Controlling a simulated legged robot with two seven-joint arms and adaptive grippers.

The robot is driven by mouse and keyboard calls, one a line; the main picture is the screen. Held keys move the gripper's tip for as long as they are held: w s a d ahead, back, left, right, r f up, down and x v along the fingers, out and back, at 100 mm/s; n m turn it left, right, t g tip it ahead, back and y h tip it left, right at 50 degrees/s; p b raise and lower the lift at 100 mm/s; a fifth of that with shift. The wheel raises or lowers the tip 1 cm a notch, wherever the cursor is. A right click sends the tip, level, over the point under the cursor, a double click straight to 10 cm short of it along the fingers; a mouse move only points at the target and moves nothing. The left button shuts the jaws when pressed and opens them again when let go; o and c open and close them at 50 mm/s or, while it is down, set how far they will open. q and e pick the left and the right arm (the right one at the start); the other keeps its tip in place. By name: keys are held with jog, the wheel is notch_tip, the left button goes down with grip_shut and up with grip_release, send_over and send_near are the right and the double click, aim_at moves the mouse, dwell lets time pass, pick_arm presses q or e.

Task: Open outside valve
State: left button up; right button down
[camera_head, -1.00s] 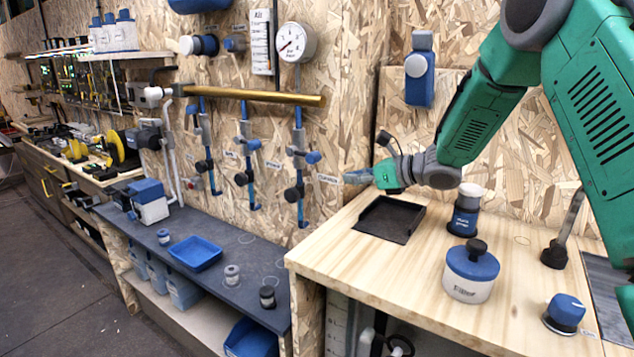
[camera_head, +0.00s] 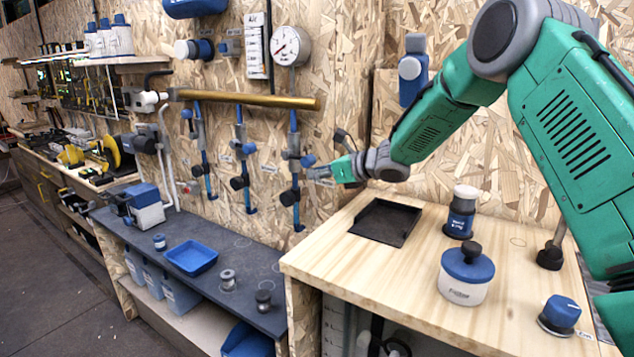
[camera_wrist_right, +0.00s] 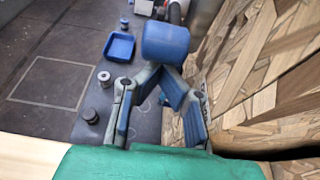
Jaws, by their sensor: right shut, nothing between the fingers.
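Three vertical blue pipes with grey valves hang from a brass pipe (camera_head: 250,99) on the chipboard wall. The rightmost valve (camera_head: 293,153) has a blue knob (camera_head: 308,160) sticking out to the right. My right gripper (camera_head: 314,173) is at this knob, just to its right and slightly below. In the right wrist view the blue knob (camera_wrist_right: 165,42) lies just beyond my right fingertips (camera_wrist_right: 158,72). These fingers are closed together at the tips with nothing between them. Whether they touch the knob, I cannot tell. The labels by the valves are too small to read. My left gripper is out of view.
A round gauge (camera_head: 290,45) sits above the brass pipe. A wooden counter (camera_head: 350,275) at right holds a black tray (camera_head: 385,222), a blue-lidded jar (camera_head: 466,274) and a bottle (camera_head: 460,212). A lower dark shelf (camera_head: 225,285) holds a blue tray (camera_head: 191,256).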

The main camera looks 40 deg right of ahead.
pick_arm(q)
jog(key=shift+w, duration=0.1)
pick_arm(e)
jog(key=shift+w+a+r, duration=0.1)
jog(key=shift+w+a, duration=0.05)
jog(key=shift+a, duration=0.1)
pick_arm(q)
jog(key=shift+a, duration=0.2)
pick_arm(e)
jog(key=shift+a+r, duration=0.1)
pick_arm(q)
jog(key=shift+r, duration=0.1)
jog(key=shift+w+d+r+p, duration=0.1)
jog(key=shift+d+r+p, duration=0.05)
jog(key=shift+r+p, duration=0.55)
pick_arm(e)
jog(key=shift+d+r+g, duration=0.25)
jog(key=shift+g, duration=0.15)
